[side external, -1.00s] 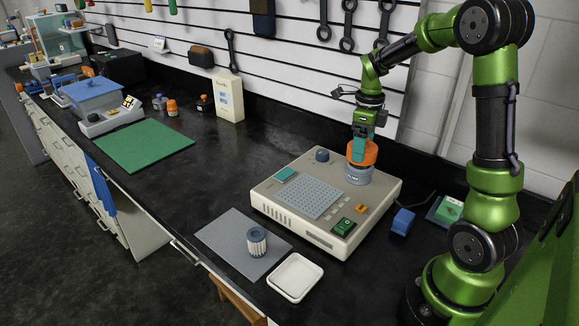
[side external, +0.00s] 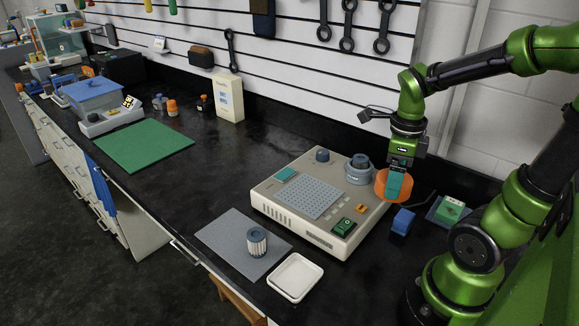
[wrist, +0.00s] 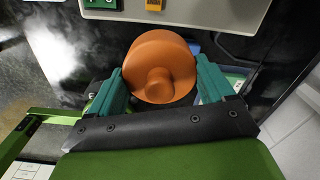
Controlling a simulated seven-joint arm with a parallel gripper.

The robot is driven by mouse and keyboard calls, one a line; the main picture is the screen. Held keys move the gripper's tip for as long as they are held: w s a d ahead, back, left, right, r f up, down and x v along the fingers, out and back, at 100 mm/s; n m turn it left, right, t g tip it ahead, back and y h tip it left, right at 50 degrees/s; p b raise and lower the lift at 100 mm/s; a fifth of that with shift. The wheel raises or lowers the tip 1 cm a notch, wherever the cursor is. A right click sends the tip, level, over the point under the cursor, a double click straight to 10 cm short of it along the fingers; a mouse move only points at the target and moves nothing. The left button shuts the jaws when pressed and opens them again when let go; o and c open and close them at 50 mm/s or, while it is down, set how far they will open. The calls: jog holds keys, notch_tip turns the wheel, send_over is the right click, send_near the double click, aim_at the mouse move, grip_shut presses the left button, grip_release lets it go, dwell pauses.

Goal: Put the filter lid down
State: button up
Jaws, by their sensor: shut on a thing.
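The filter lid (side external: 381,184) is a round orange cap. It is held tilted in the air off the right edge of the beige machine. In the wrist view the orange lid (wrist: 159,66) shows a round knob and sits between two teal fingers. My gripper (side external: 396,187) is shut on it. The grey-blue filter housing (side external: 359,170) on the machine's back right is uncovered, with its round opening showing.
The beige machine (side external: 270,205) has a perforated plate, a green switch and an orange button. A white tray (side external: 295,277) stands in front. A blue block (side external: 403,221) and a green-topped box (side external: 449,210) lie right of the machine. A green mat (side external: 143,146) lies farther left.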

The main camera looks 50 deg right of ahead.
jog(key=w+a+n, duration=0.1)
jog(key=w+a, duration=0.1)
jog(key=w, duration=0.3)
jog(key=w+a+f+n, duration=0.1)
jog(key=w+a+n, duration=0.1)
jog(key=w, duration=0.4)
jog(key=w+a+f+n, duration=0.1)
jog(key=w+a, duration=0.3)
jog(key=w, duration=0.1)
jog(key=shift+w+f+n, duration=0.1)
jog(key=shift+w+n, duration=0.2)
jog(key=w+a+f+n, duration=0.2)
jog(key=w+a+n, duration=0.2)
jog(key=w+a, duration=1.05)
jog(key=f, duration=0.9)
jog(key=shift+s+a+f, duration=0.1)
jog(key=shift+s+f, duration=0.15)
jog(key=shift+s, duration=0.15)
